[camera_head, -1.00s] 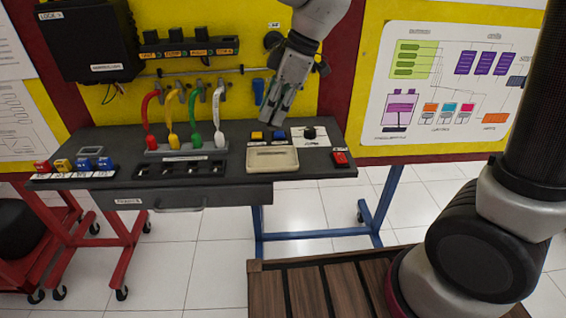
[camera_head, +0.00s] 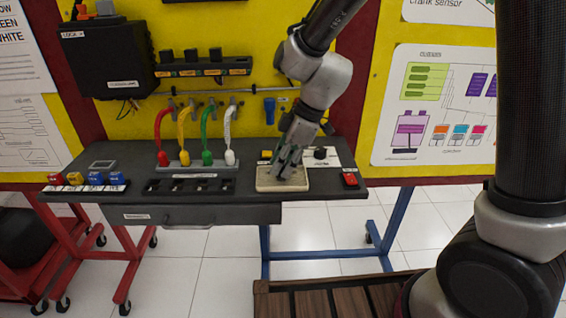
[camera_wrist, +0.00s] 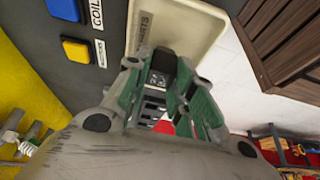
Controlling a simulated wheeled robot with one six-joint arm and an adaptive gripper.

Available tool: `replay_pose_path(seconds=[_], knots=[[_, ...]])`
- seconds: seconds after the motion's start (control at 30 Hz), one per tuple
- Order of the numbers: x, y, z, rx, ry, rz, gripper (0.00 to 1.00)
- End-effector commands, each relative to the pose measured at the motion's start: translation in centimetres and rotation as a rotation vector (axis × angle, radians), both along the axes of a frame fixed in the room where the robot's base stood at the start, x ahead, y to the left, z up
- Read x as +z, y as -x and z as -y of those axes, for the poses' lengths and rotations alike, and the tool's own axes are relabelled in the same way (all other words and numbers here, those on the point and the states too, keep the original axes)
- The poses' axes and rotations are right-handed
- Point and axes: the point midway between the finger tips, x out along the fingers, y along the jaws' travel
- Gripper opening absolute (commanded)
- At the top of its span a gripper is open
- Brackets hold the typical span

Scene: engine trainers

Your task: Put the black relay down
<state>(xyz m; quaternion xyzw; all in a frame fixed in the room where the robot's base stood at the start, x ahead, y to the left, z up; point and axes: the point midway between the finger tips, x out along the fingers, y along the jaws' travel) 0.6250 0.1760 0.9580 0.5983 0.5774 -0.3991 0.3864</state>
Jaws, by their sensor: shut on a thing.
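My gripper (camera_head: 288,172) is over the cream tray (camera_head: 262,186) on the bench, pointing down. In the wrist view the gripper (camera_wrist: 166,88) is shut on the black relay (camera_wrist: 160,66), a small dark block between the fingertips. The relay is mostly hidden by the fingers, and I cannot make it out in the head view. The tray also shows in the wrist view (camera_wrist: 205,22), with a printed label, right at the fingertips. I cannot tell whether the relay touches the tray floor.
A yellow block (camera_head: 266,155) and a black knob (camera_head: 320,153) stand behind the tray. A red switch (camera_head: 350,179) is to its right. A dark slotted rack (camera_head: 190,187) and colored-handled cables (camera_head: 207,157) are to the left.

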Motion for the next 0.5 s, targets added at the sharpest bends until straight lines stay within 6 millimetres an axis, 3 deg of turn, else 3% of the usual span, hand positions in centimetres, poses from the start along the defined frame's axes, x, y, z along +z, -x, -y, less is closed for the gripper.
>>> replay_pose_path(seconds=[0.1, 0.13, 0.23, 0.5], knots=[[-0.34, 0.01, 0.00, -0.001, 0.000, -0.001, 0.06], [-0.28, 0.00, -0.01, 0.000, 0.000, -0.001, 0.30], [-0.27, 0.00, -0.01, 0.000, 0.000, -0.001, 0.46], [-0.22, 0.00, -0.02, 0.000, 0.000, 0.000, 0.46]])
